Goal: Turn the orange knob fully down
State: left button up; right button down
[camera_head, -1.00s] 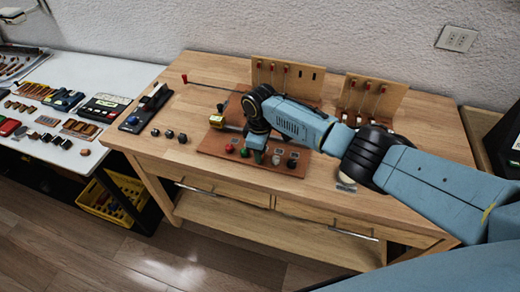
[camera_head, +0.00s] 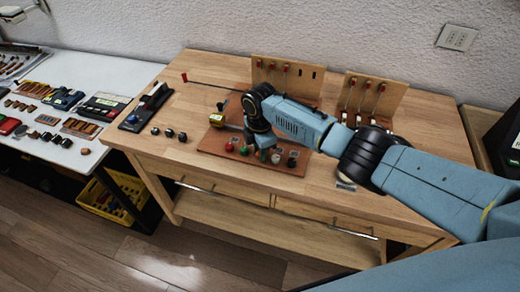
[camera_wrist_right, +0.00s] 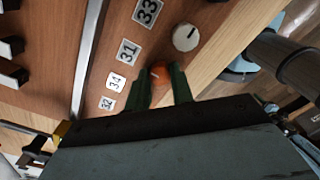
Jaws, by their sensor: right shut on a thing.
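The orange knob (camera_wrist_right: 160,76) shows in the right wrist view, in a row of knobs on a brown wooden panel. My right gripper (camera_wrist_right: 166,82) has its two green fingers on either side of the knob and is shut on it. In the head view the right gripper (camera_head: 263,154) is over the front part of the panel (camera_head: 212,143), and I cannot make out the orange knob there. Its exact turn angle is unclear. My left gripper is not in view.
A white knob (camera_wrist_right: 186,37) sits beside the orange one, near number labels (camera_wrist_right: 129,51). Upright boards with levers (camera_head: 286,76) stand at the back.

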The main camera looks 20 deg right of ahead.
jog(key=shift+a+n, duration=0.1)
jog(key=shift+n, duration=0.2)
jog(key=shift+r, duration=0.1)
jog(key=c, duration=1.5)
grip_release()
notch_tip(320, 180, up, 13)
jog(key=p, duration=0.1)
jog(key=shift+r, duration=0.2)
